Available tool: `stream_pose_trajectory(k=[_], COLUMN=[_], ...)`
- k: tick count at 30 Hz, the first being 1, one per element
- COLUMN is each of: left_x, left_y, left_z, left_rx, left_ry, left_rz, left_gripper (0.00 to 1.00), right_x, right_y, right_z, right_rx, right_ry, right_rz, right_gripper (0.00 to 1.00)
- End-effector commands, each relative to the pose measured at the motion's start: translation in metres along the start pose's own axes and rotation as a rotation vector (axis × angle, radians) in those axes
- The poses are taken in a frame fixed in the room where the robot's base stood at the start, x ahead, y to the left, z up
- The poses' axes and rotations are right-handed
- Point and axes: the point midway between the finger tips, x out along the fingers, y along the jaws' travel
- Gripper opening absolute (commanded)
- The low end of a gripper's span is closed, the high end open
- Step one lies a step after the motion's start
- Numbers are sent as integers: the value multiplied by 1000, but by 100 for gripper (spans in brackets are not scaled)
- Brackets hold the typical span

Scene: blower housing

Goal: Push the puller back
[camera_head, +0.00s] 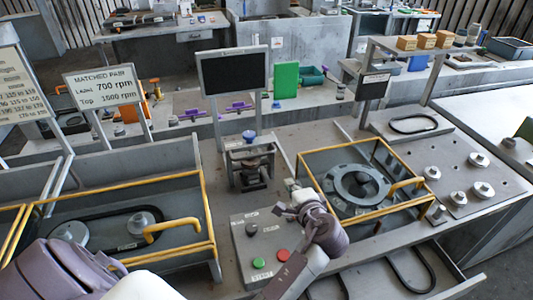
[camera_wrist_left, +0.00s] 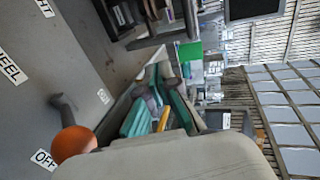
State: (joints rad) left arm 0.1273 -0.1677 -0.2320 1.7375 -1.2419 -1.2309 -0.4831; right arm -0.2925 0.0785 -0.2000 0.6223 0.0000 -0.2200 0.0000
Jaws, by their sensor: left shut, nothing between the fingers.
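A dark metal framed device (camera_head: 251,168), which I take to be the puller, stands behind the control box in the head view, with a blue cup-shaped piece (camera_head: 249,136) at its back. It shows partly at the top of the left wrist view (camera_wrist_left: 125,18). My left gripper (camera_head: 290,200) is over the back right of the control box, in front of and to the right of this device, apart from it. Its fingers (camera_wrist_left: 165,78) look shut and empty. My right gripper is not in view.
A yellow-railed frame (camera_head: 312,168) around a round housing (camera_head: 357,188) stands right. Another yellow-railed bay (camera_head: 120,187) is left. A monitor (camera_head: 233,73) stands behind.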

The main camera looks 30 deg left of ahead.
Motion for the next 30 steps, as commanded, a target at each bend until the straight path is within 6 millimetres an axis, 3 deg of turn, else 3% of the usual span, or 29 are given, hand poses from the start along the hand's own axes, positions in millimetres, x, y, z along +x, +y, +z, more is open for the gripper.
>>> stream_pose_trajectory(k=[8, 21, 30], left_x=[26, 114, 138], left_y=[0, -6, -10], left_z=[-1, -2, -2], left_rx=[7, 6, 4], left_ry=[2, 3, 4], left_rz=[4, 3, 5], left_gripper=[0, 0, 0], right_x=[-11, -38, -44], right_y=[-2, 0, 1], right_z=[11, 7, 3], right_rx=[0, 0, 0], right_ry=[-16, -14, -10], right_rz=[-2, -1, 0], right_gripper=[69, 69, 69])
